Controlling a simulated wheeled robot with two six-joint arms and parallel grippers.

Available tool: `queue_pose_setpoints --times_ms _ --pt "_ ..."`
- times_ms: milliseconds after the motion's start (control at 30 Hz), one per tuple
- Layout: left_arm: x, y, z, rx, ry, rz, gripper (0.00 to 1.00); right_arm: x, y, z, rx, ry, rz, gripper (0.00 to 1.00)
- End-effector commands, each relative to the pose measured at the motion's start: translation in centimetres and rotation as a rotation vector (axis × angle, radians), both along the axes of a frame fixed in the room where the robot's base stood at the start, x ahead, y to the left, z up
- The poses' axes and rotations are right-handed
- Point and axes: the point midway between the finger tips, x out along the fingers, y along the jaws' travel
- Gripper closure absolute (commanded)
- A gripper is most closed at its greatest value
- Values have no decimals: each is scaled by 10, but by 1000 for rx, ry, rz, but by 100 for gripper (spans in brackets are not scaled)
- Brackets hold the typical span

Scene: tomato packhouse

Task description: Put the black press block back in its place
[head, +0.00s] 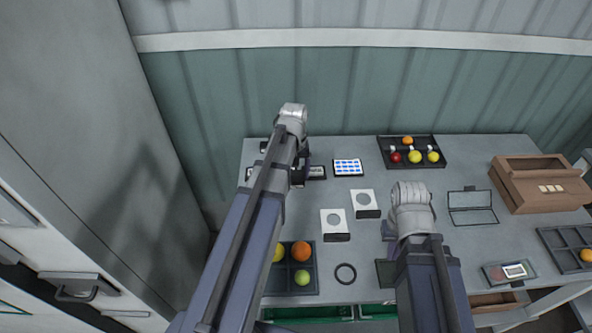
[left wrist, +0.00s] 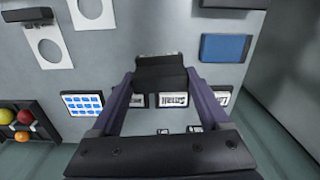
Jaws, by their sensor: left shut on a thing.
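The black press block (left wrist: 160,74) is between the two fingers of my left gripper (left wrist: 160,82) in the left wrist view. In the head view my left gripper (head: 299,172) is over the back left part of the table, with the dark block (head: 298,179) partly hidden by my arm. Whether the block touches the table I cannot tell. My right gripper (head: 389,236) is over the middle of the table, mostly hidden under its own arm, so its fingers do not show clearly. The block's place cannot be made out for certain.
Fruit trays stand at the back (head: 440,163) and front left (head: 313,290). A black ring (head: 345,274) lies in front. A brown box (head: 520,206) stands right.

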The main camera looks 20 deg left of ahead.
Motion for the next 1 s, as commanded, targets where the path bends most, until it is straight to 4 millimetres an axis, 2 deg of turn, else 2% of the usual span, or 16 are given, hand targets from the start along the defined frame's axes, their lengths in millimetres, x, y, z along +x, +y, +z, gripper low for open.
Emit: queue_pose_setpoints --times_ms 367,1000 --pt "0 0 -10 0 0 0 61 0 0 -10 0 0 0 100" --pt "0 0 -69 0 0 0 61 0 0 -69 0 0 0 100"
